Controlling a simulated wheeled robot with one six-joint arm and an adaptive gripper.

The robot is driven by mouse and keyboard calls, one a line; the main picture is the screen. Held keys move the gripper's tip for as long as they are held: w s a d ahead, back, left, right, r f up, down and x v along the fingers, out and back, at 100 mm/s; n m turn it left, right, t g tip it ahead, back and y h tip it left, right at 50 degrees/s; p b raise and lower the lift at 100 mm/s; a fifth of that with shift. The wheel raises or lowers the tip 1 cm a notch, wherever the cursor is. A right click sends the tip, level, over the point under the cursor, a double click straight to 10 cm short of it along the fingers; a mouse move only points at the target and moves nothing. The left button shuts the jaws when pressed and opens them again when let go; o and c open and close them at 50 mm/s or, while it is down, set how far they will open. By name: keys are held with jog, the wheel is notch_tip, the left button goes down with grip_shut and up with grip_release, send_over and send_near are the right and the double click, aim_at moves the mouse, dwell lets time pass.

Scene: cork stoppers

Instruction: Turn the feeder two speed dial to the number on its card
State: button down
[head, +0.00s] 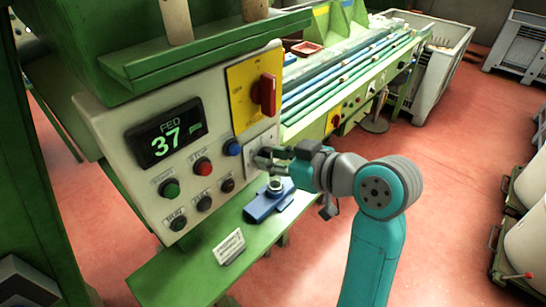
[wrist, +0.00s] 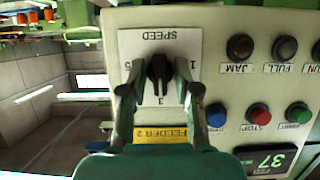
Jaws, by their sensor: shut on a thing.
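The feeder two speed dial (wrist: 158,70) is a black knob on a white plate marked SPEED, above a yellow FEEDER 2 label (wrist: 162,136) in the upside-down wrist view. Numbers 1, 3 and 5 show around it; its exact setting is hard to tell. My gripper (wrist: 159,90) is shut on the dial, one finger on each side. In the head view my gripper (head: 262,160) reaches the panel's lower right and hides most of the dial. A white card (head: 229,246) stands on the green ledge; its writing is too small to read.
The panel (head: 112,130) has a display (head: 165,133) reading FED 37, a red rotary switch (head: 265,94) on a yellow plate, and several buttons left of my gripper. A blue device (head: 268,205) lies on the green ledge (head: 165,275) below my gripper.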

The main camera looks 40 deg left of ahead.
dwell(0.4)
jog(key=c, duration=1.2)
grip_release()
jog(key=shift+o, duration=0.2)
jog(key=w+v, duration=0.1)
jog(key=v, duration=1.1)
jog(key=shift+s, duration=0.4)
